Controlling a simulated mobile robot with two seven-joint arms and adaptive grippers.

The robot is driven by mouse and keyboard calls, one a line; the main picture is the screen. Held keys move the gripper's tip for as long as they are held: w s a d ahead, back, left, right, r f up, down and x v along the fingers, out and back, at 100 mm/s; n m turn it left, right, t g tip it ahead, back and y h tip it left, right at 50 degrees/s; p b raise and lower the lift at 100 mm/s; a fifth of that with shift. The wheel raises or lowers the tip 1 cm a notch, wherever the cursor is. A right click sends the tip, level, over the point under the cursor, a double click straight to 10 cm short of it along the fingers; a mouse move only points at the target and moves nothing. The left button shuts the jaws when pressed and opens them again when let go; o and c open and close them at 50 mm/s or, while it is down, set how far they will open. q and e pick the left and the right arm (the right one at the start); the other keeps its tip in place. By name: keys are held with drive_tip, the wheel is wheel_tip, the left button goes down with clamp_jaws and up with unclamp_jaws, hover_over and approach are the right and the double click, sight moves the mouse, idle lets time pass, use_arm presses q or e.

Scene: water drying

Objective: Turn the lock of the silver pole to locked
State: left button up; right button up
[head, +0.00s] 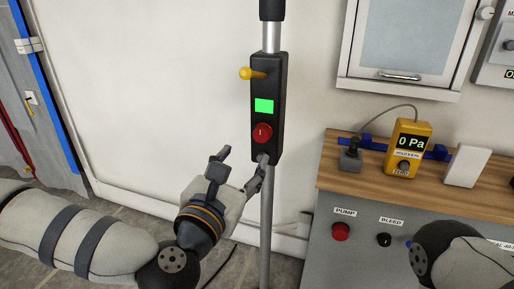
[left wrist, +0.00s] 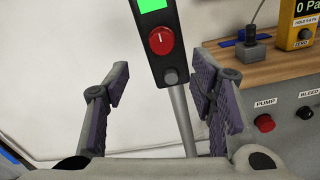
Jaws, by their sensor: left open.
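The silver pole (head: 266,205) stands upright and carries a black control box. On the box (head: 269,145) are a yellow knob (head: 247,73), a lit green screen (head: 264,106) and a round red knob (head: 262,132) with a white mark that looks upright. In the left wrist view the red knob (left wrist: 161,40) and the pole (left wrist: 184,118) show beyond the fingers. My left gripper (head: 241,166) is open and empty, just below and left of the red knob, apart from it. My right gripper is not in view; part of my right arm shows at the lower right.
A grey cabinet (head: 350,261) with a wooden top (head: 338,173) stands at the right, with a red PUMP button (head: 340,231) and black BLEED knob (head: 384,240). A yellow gauge reading 0 Pa (head: 407,148) stands on it. A wall cabinet (head: 399,45) hangs above. White wall lies behind the pole.

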sight(260, 137)
use_arm(q)
drive_tip(key=x, duration=1)
drive_tip(key=shift+d, duration=0.1)
drive_tip(key=c, duration=1.2)
